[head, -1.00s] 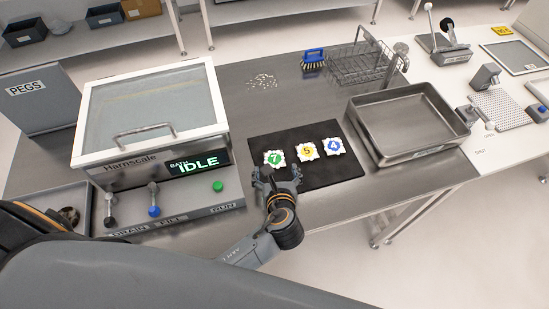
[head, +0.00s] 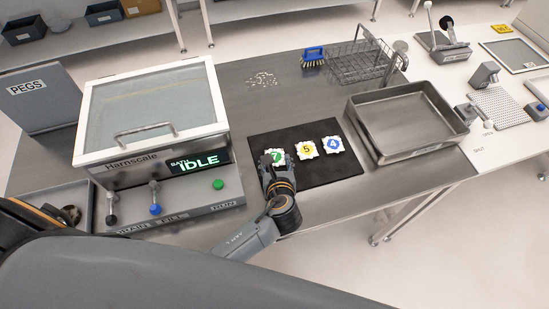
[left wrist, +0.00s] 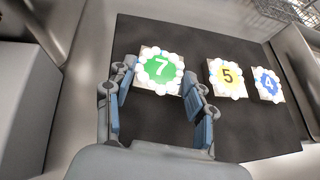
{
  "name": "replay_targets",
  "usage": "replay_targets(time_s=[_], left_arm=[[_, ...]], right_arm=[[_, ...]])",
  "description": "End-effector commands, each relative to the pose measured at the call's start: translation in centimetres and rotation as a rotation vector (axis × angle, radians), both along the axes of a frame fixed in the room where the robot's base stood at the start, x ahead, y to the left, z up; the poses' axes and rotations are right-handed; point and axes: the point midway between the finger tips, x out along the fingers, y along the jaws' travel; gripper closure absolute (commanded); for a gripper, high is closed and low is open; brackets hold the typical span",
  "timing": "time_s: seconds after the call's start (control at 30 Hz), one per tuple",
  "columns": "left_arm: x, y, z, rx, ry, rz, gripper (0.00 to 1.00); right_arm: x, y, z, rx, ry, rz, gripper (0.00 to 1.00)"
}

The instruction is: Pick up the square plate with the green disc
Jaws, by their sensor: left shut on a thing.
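The square plate with the green disc (left wrist: 160,69) is marked 7 and has white round bumps around its disc. It lies at the left end of the row on the black mat (left wrist: 140,28), and it also shows in the head view (head: 276,156). My left gripper (left wrist: 157,80) is shut on this plate, with one finger at each side. In the head view the left gripper (head: 272,162) covers part of the plate. My right gripper is not in view.
The plates with the yellow disc 5 (head: 306,149) and blue disc 4 (head: 333,145) lie to the right on the mat. A metal tray (head: 408,153) stands right of the mat. The Harnscale bath (head: 150,120) stands left. A blue brush (head: 313,57) and wire basket (head: 362,66) are behind.

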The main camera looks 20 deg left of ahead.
Motion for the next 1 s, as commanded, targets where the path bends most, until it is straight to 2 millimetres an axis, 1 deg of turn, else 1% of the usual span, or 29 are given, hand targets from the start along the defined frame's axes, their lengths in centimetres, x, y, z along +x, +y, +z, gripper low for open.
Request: replay_targets(time_s=[0.17,0.27,0.37,0.47,0.5,0.57,0.73,0.77,0.8,0.9,1.0], left_arm=[[0.0,0.0,0.1,0.000,-0.001,0.000,1.00],[0.1,0.0,0.6,0.000,-0.003,0.000,1.00],[0.1,0.0,1.6,-0.002,-0.004,0.000,1.00],[0.1,0.0,3.4,-0.005,-0.007,-0.001,1.00],[-0.8,-0.2,4.1,-0.003,-0.004,-0.002,1.00],[-2.0,-0.4,5.4,-0.005,-0.003,-0.002,1.00],[-5.4,-0.8,9.5,-0.007,-0.004,-0.002,1.00],[-6.3,-1.0,9.4,-0.004,0.000,-0.003,1.00],[-7.3,-1.1,9.8,-0.004,0.000,-0.003,1.00],[-9.6,-1.4,10.9,-0.004,0.001,-0.002,1.00],[-11.3,-1.7,11.7,-0.002,0.000,-0.001,1.00]], right_arm=[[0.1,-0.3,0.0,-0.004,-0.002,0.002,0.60],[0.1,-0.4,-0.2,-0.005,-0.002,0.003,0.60],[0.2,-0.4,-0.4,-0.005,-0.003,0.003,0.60],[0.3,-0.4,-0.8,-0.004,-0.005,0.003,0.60],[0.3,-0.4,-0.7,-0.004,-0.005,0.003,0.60],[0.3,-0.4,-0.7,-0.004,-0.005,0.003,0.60],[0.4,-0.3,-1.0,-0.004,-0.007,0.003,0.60],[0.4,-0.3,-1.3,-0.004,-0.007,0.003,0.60],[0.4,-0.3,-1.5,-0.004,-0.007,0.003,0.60],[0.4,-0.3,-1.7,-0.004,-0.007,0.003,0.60],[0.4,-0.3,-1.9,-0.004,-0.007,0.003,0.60]])
